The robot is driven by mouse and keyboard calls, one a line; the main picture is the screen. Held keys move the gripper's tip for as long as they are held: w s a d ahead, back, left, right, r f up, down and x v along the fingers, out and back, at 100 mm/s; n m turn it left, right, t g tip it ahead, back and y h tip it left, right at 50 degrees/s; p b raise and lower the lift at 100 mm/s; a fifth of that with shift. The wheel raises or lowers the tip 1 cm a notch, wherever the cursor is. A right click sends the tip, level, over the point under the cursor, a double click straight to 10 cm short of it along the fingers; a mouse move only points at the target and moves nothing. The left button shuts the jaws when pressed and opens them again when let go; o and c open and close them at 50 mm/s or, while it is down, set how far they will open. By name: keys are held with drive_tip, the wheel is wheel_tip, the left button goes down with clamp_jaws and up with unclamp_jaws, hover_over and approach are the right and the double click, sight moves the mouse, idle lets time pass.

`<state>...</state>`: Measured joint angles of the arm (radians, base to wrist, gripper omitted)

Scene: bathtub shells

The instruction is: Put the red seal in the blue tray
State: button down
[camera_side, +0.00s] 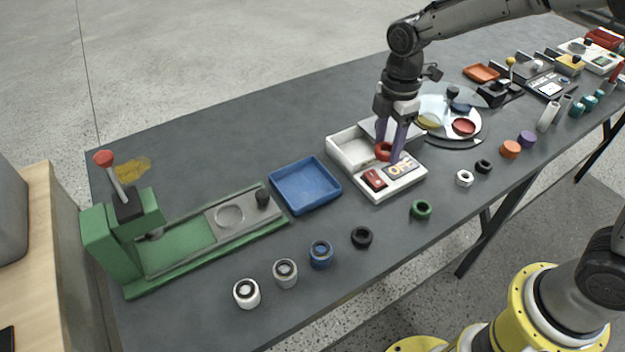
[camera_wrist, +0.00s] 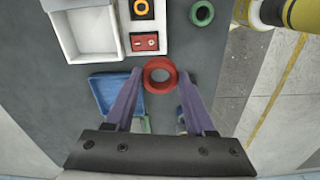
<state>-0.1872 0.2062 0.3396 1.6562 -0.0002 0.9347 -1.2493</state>
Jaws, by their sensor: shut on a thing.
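The red seal (camera_side: 383,151) is a ring held between the purple fingertips of my gripper (camera_side: 388,149), above the white box with the red switch. In the wrist view the red seal (camera_wrist: 160,62) shows between the fingertips (camera_wrist: 160,78), its hole facing the camera. The blue tray (camera_side: 305,186) is empty and lies on the dark table left of the gripper in the side view. In the wrist view the blue tray (camera_wrist: 98,92) is partly hidden behind a finger.
The white box (camera_side: 345,152) stands under my gripper. A green press (camera_side: 170,250) with a red-knobbed lever is left of the tray. Black (camera_side: 362,237) and green (camera_side: 420,210) rings and several small cylinders line the front edge. A round plate (camera_side: 470,115) lies to the right.

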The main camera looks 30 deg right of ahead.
drive_tip(key=s+a+n, duration=0.1)
drive_tip(key=a+n, duration=0.1)
drive_tip(key=a, duration=0.5)
hover_over(305, 187)
wheel_tip(305, 187, down, 10)
drive_tip(key=shift+f, duration=1.7)
drive_tip(key=shift+f, duration=0.1)
drive_tip(key=shift+c, duration=1.2)
unclamp_jaws()
wheel_tip(305, 187, up, 12)
